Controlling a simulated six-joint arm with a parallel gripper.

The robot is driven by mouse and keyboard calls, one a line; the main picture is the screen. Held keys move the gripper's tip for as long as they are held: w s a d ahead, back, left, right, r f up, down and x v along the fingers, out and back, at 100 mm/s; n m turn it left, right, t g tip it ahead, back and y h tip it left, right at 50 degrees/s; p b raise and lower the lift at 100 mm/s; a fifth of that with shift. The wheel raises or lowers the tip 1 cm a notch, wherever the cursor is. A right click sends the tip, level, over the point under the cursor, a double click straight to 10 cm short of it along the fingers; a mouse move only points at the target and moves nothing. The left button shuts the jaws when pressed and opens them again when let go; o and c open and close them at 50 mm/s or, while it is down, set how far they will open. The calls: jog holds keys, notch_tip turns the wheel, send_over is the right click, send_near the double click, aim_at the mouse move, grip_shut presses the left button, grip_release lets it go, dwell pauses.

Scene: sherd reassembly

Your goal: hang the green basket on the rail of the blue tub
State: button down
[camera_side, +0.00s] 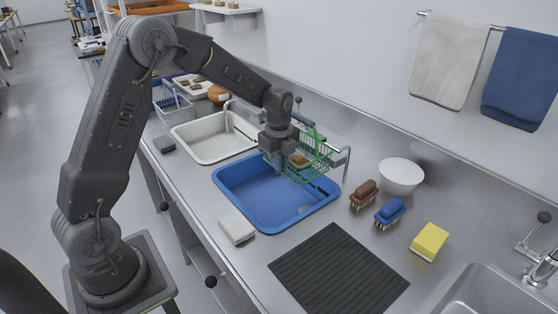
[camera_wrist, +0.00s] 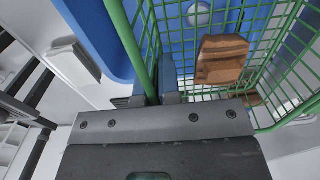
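The green wire basket (camera_side: 318,158) is over the far side of the blue tub (camera_side: 236,200). A brown block-like item lies in it and shows larger in the wrist view (camera_wrist: 220,58). My gripper (camera_side: 281,158) is at the basket's near left side. In the wrist view its fingers (camera_wrist: 156,88) are closed around a green bar of the basket (camera_wrist: 128,40). The metal rail (camera_side: 341,156) stands at the tub's far right side, right by the basket. I cannot tell whether the basket's hooks touch the rail.
A white tub (camera_side: 190,142) with its own rail is to the left. Brown and blue brushes (camera_side: 390,212), a white bowl (camera_side: 401,176) and a yellow sponge (camera_side: 430,241) are to the right. A dark ribbed mat (camera_side: 338,270) lies in front. A pale cloth (camera_side: 236,227) lies by the tub.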

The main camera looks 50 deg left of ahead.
dwell(0.3)
jog(key=c, duration=1.2)
grip_release()
jog(key=shift+c, duration=0.2)
notch_tip(320, 180, up, 13)
jog(key=shift+f, duration=0.15)
jog(key=s+d+r+n+t, duration=0.1)
jog(key=s+d+r+n, duration=0.25)
jog(key=s, duration=0.25)
jog(key=s+d+r+n+t, duration=0.2)
jog(key=s+d+r+n, duration=0.1)
jog(key=s+n, duration=0.15)
jog(key=s+d+f+n+t, duration=0.1)
jog(key=s+d+n, duration=0.1)
jog(key=s+n, duration=0.3)
jog(key=s+d+f+n+t, duration=0.1)
jog(key=s+d+f+n, duration=0.1)
jog(key=s+n, duration=0.3)
jog(key=shift+s+d+t, duration=0.15)
jog(key=shift+s+t, duration=0.15)
jog(key=shift+s, duration=1.9)
